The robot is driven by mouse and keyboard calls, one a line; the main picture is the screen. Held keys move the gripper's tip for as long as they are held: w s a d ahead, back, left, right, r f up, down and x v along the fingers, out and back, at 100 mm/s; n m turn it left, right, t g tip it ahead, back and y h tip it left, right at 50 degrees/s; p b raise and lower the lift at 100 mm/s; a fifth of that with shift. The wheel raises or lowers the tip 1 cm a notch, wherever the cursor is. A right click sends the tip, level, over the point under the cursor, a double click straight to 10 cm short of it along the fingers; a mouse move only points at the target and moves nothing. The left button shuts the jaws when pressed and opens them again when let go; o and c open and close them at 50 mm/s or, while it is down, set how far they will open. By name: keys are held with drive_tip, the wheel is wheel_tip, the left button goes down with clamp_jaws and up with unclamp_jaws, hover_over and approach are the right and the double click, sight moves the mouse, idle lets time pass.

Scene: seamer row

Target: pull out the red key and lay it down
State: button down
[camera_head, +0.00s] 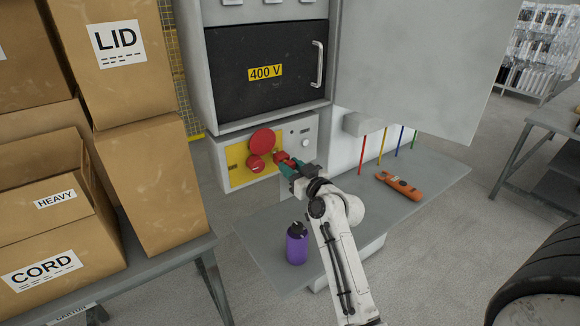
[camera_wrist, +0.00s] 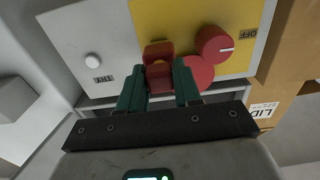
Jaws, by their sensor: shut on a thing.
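The red key (camera_head: 281,157) is at the right side of the yellow plate (camera_head: 236,157) on the grey control panel below the black 400 V door. My gripper (camera_head: 288,165) has its teal fingers shut on the key. In the wrist view the red key (camera_wrist: 157,52) shows between the fingertips of my gripper (camera_wrist: 159,70), in front of the plate's edge. I cannot tell whether its tip is still in the lock. A red knob (camera_wrist: 214,44) and a large red disc (camera_wrist: 198,73) are beside it.
A grey bench (camera_head: 330,218) stands below the panel, with a purple bottle (camera_head: 296,244) at its front left and an orange handheld tool (camera_head: 398,186) at the right. Coloured rods stand along its back. Bare bench lies between bottle and tool, partly behind my arm. Cardboard boxes (camera_head: 160,185) stand left.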

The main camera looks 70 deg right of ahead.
sight(292, 168)
drive_tip(key=shift+b+v, duration=0.3)
drive_tip(key=shift+v, duration=2.6)
drive_tip(key=shift+s, duration=0.1)
